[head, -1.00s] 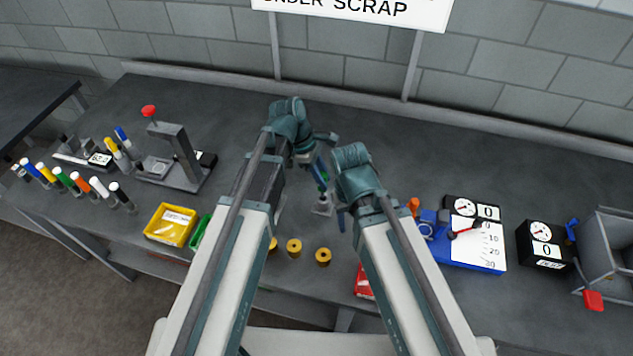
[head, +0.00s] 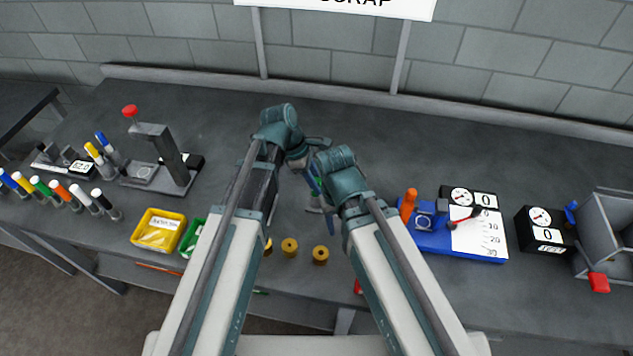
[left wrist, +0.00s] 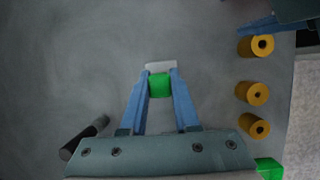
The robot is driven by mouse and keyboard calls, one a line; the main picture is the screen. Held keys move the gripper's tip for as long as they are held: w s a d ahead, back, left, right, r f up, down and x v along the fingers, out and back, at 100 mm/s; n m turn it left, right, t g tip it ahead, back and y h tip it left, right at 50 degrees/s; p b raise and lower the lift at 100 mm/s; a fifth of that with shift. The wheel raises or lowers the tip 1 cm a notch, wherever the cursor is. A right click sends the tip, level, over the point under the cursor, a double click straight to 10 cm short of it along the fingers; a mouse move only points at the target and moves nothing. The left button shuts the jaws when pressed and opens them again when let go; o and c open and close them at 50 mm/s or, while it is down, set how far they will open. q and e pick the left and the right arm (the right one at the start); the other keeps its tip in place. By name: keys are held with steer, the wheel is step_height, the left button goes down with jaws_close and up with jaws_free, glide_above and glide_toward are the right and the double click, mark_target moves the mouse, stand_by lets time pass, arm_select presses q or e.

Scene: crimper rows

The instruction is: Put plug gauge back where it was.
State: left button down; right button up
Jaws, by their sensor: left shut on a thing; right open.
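The plug gauge appears to be the green-handled piece (left wrist: 160,86) between my left gripper's blue fingers in the left wrist view, with a pale grey end beyond it. My left gripper (left wrist: 160,78) is shut on it. In the head view the left gripper (head: 313,178) is above the middle of the bench, a green sliver between its fingers. Whether a grey stand touches the gauge, I cannot tell. My right gripper is open and empty beside it; its blue fingers show at the left wrist view's top right (left wrist: 262,27). My arms hide the bench beneath them.
A row of colour-handled gauges (head: 55,190) stands at the left, near a press (head: 165,160) and a yellow bin (head: 158,230). A blue fixture (head: 430,237) and dial boxes stand right. The back middle of the bench is clear.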

arm_select(q)
steer(key=c, duration=0.7)
jaws_free()
steer(key=shift+o, duration=0.2)
steer(key=shift+r+p, duration=0.5)
steer(key=shift+p, duration=0.15)
steer(key=s+p+v, duration=0.1)
steer(key=p+v, duration=1)
steer(key=v, duration=0.1)
steer(key=s+a+f+m+y, duration=0.1)
steer(key=s+m+y, duration=0.4)
steer(key=s+m, duration=0.6)
steer(key=shift+s+a+f+m+t+y, duration=0.15)
steer(key=shift+s+f+m+t+y, duration=0.25)
steer(key=shift+m, duration=3.9)
arm_select(e)
step_height(320, 180, up, 12)
steer(key=shift+f, duration=0.2)
